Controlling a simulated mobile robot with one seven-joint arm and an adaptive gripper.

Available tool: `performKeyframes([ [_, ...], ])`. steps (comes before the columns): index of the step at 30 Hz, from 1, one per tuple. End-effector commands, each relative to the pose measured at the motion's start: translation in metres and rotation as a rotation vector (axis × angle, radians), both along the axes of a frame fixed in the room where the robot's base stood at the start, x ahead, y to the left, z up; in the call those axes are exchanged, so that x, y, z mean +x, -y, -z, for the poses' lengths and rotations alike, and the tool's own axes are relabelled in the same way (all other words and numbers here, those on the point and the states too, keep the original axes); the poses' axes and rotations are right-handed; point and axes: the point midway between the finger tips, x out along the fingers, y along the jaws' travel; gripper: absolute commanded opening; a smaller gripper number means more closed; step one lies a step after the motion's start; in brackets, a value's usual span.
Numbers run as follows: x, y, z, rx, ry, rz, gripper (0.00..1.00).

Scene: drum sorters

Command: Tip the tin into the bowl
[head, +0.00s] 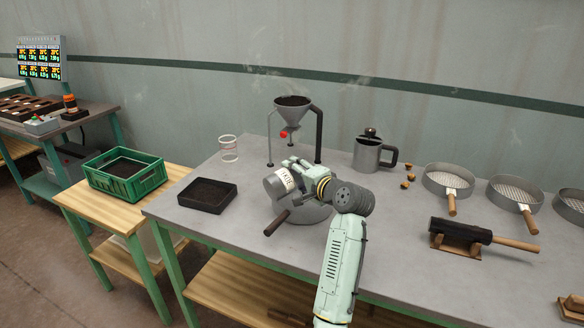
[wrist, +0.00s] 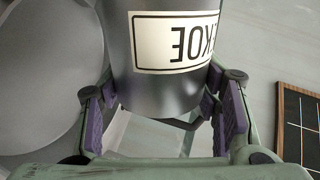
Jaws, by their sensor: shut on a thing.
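The tin (head: 273,187) is a grey metal cylinder with a cream label, held tilted on its side above the worktop in the head view. My gripper (head: 299,174) is shut on it. In the wrist view the tin (wrist: 165,85) fills the upper middle between the two purple finger pads, its label lettering turned over. A wide grey round vessel that looks like the bowl (head: 305,215) sits on the worktop below my gripper, largely hidden by my arm and the tin. A grey round surface (wrist: 45,70) shows left of the tin in the wrist view. The tin's contents are hidden.
A funnel on a stand (head: 293,115) rises just behind my gripper. A metal jug (head: 370,155), sieves (head: 448,182) and a dark roller (head: 460,232) are to the right.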

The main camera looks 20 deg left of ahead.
Motion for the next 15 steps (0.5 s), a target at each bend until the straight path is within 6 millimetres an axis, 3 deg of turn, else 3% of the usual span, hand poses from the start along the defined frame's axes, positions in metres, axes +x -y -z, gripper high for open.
performKeyframes([
  [8, 0.004, 0.003, -0.003, 0.052, -0.074, 0.002, 0.26],
  [15, 0.013, 0.009, -0.002, 0.210, -0.303, 0.001, 0.26],
])
